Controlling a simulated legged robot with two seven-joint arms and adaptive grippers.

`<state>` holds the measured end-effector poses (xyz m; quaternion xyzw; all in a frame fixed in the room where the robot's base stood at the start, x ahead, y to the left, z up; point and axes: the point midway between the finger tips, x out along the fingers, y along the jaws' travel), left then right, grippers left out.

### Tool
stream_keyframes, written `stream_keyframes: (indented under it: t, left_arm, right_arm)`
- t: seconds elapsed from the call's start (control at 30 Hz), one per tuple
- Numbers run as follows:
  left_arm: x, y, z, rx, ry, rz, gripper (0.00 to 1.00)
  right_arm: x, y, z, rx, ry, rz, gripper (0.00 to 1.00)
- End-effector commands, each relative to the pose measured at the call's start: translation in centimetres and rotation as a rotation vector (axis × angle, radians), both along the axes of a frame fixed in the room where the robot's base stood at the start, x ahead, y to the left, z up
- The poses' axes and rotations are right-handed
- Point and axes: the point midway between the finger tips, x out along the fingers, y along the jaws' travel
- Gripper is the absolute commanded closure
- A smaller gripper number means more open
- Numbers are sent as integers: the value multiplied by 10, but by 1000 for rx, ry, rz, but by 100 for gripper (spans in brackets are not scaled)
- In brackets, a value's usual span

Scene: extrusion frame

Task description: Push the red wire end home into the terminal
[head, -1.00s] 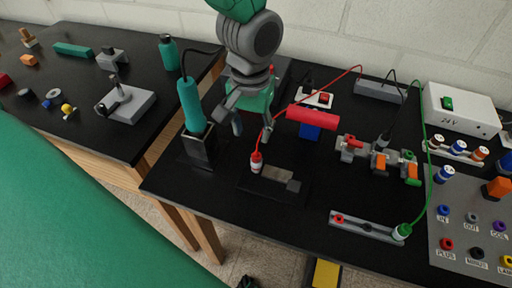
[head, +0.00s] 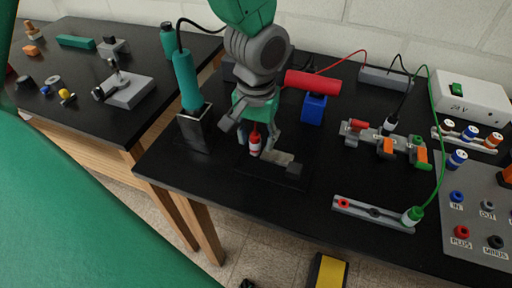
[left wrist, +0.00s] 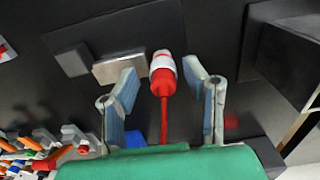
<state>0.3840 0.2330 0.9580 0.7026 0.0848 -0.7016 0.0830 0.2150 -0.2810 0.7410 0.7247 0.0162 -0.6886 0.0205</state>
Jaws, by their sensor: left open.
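The red wire end (head: 254,146), red with a white band, stands at the left end of a small grey block on the dark bench; it also shows in the left wrist view (left wrist: 162,82). My left gripper (head: 256,138) is open, its fingers on either side of the wire end. In the left wrist view a gap shows between each finger and the wire end. The red wire runs back between the fingers. A grey terminal strip (head: 358,210) lies to the right, with a red socket, a black socket and a green wire end at its right. My right gripper is not in view.
The grey block (head: 278,157) sits beside the wire end. A soldering iron (head: 186,80) stands in its holder at left. A red cylinder on a blue block (head: 313,110) is behind right. Clamps (head: 387,146) and a labelled panel (head: 478,205) are farther right.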

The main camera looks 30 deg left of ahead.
Motion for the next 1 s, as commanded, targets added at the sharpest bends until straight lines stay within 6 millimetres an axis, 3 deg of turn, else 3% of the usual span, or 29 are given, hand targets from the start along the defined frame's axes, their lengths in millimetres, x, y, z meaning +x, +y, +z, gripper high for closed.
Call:
stream_keyframes:
  t: [0.2, 1.0]
  left_arm:
    - [0, 2, -15, -3, 0, 1, 60]
    - [0, 1, -14, -2, 0, 2, 60]
  right_arm:
    - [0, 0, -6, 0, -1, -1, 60]
    - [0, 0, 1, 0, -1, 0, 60]
